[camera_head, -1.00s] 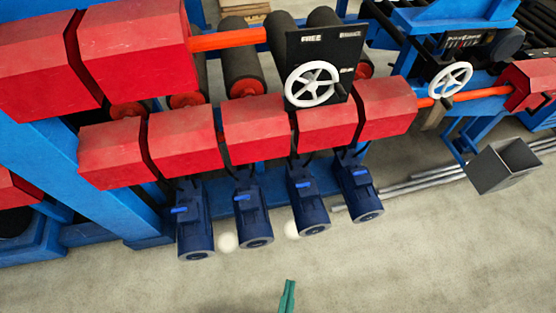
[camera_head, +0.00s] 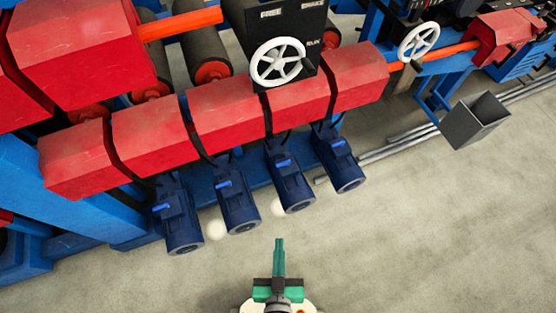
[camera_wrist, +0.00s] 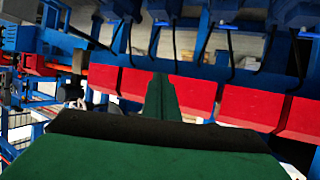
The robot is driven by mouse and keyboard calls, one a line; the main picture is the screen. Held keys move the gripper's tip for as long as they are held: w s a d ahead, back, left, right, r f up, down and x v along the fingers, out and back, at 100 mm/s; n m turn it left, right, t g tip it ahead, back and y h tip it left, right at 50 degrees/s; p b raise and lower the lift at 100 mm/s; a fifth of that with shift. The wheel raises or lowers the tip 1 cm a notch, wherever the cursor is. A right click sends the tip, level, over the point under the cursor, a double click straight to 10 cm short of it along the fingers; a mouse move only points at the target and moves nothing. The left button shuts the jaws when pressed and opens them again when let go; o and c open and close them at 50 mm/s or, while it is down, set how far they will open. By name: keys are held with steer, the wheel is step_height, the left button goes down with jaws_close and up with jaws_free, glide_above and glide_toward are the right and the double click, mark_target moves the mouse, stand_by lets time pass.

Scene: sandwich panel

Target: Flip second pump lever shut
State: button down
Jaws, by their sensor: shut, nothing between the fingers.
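Several dark blue pumps (camera_head: 238,210) hang in a row below the red covers, each with a small bright blue lever on its upper body. Counted from the left, the levers are the first (camera_head: 160,209), the second (camera_head: 224,184), the third (camera_head: 283,163) and one at the right end (camera_head: 338,143). I cannot tell from their angles which are open or shut. My green gripper (camera_head: 279,242) is shut and empty, below the third pump and apart from all of them. In the wrist view my gripper (camera_wrist: 161,100) points toward the red covers.
Red covers (camera_head: 150,135) run above the pumps. A white handwheel (camera_head: 278,62) sits on a black box, and another handwheel (camera_head: 419,41) is farther right. A grey bin (camera_head: 475,120) and grey pipes (camera_head: 400,141) are at right. The concrete floor (camera_head: 420,240) in front is clear.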

steer(key=w+f+g, duration=0.3)
steer(key=w+f, duration=0.7)
steer(key=f, duration=0.2)
steer(key=n+g+y, duration=0.2)
steer(key=n+g, duration=0.2)
steer(key=g, duration=0.3)
glide_above(283, 165)
steer(key=s, duration=0.2)
step_height(283, 165, down, 2)
steer(key=shift+w+a, duration=0.25)
steer(key=shift+a, duration=0.15)
steer(key=shift+f, duration=0.1)
steer(key=x, duration=1)
steer(key=shift+d, duration=0.1)
